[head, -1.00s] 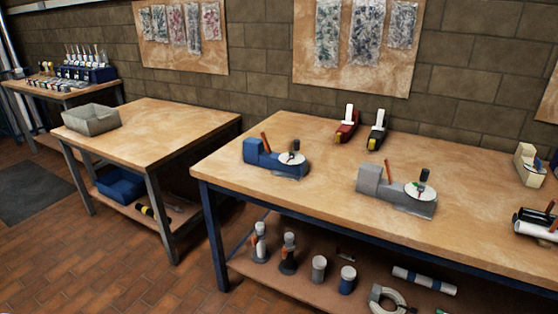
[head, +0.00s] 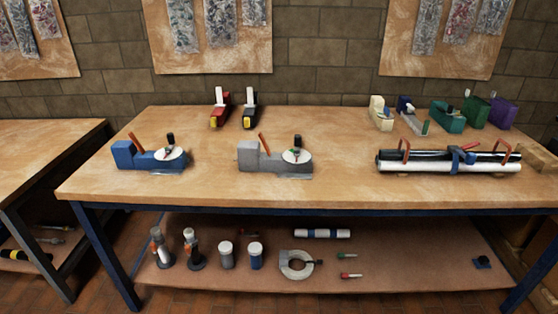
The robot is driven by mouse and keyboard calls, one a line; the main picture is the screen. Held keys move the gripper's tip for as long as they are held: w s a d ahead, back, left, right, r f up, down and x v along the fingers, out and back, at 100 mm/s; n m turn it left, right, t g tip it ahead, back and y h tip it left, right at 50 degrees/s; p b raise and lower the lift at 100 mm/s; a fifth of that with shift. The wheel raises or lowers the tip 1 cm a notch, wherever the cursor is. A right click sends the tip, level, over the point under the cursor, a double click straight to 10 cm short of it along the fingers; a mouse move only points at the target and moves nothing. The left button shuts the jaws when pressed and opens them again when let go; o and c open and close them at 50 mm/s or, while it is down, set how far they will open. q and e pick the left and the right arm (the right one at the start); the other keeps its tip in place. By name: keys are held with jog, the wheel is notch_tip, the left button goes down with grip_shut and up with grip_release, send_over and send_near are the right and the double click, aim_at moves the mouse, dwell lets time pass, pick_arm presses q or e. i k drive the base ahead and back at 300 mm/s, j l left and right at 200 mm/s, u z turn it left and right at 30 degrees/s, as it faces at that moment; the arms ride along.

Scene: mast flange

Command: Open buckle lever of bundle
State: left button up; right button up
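The bundle (head: 420,166) lies on the right part of the workbench in the head view. It is a black tube and a white tube side by side, lying lengthwise. A blue strap with a buckle (head: 457,157) goes around it right of its middle. A small red lever (head: 470,147) shows at the buckle; whether it is open or shut is too small to tell. Orange-red handle-like pieces (head: 404,145) stand up near both ends. Neither of my grippers is in view.
The workbench (head: 330,190) carries a blue device (head: 128,154) and a grey device (head: 250,156) at left. Red and black tools (head: 220,108) and several coloured dispensers (head: 448,117) stand at the back. A wooden block (head: 535,158) is by the bundle's right end.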

aim_at(475, 143)
jog(key=i+l+z, duration=0.15)
jog(key=z, duration=0.2)
jog(key=i+l+z, duration=0.15)
jog(key=l+z, duration=0.15)
jog(key=i+l+z, duration=0.15)
jog(key=z, duration=0.2)
jog(key=u, duration=0.35)
jog(key=i+l+u, duration=0.15)
jog(key=l+u, duration=0.25)
jog(key=i+l+u, duration=0.1)
jog(key=l+u, duration=0.25)
jog(key=i+l+u, duration=0.1)
jog(key=l+u, duration=0.2)
jog(key=l, duration=0.4)
jog(key=l+u, duration=0.2)
jog(key=l, duration=1.35)
